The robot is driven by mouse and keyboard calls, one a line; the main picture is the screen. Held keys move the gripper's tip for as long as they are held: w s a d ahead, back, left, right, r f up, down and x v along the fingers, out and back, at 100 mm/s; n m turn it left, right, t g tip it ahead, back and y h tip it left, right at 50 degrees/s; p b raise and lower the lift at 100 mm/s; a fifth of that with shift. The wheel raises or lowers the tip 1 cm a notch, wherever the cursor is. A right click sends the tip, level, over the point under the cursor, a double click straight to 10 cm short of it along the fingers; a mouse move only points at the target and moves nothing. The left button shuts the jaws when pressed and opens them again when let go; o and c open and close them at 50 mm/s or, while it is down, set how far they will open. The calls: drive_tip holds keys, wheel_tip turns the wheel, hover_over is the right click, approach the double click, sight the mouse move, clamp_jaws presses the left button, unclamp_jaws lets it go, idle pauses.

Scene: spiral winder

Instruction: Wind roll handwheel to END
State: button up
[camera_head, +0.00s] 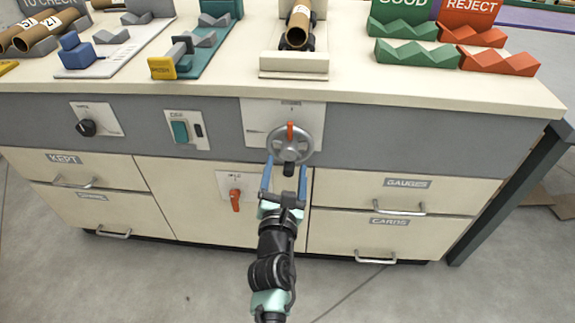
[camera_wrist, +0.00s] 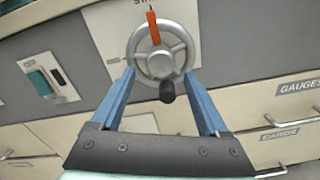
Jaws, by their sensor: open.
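The roll handwheel (camera_head: 290,143) is a grey spoked wheel on a pale plate on the cabinet front. An orange pointer (camera_head: 290,131) at its top points up, and a dark knob (camera_head: 289,169) sits at its bottom. The wheel also shows in the wrist view (camera_wrist: 160,52), with the knob (camera_wrist: 167,92) below its hub. My gripper (camera_head: 285,165) is open, its two blue fingers apart below and in front of the wheel. In the wrist view the knob lies between the fingertips (camera_wrist: 165,80), with gaps on both sides. The lettering above the wheel is too small to read.
An orange lever (camera_head: 235,197) is on a plate below left of the wheel. A green switch (camera_head: 181,131) and a black dial (camera_head: 88,127) are farther left. Drawers with handles flank my arm. The countertop (camera_head: 220,92) overhangs above; a cardboard tube (camera_head: 298,28) lies on it.

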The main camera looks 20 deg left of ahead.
sight(288, 158)
drive_tip(key=shift+b+x, duration=0.5)
drive_tip(key=shift+x, duration=1.1)
drive_tip(key=shift+c, duration=0.3)
clamp_jaws()
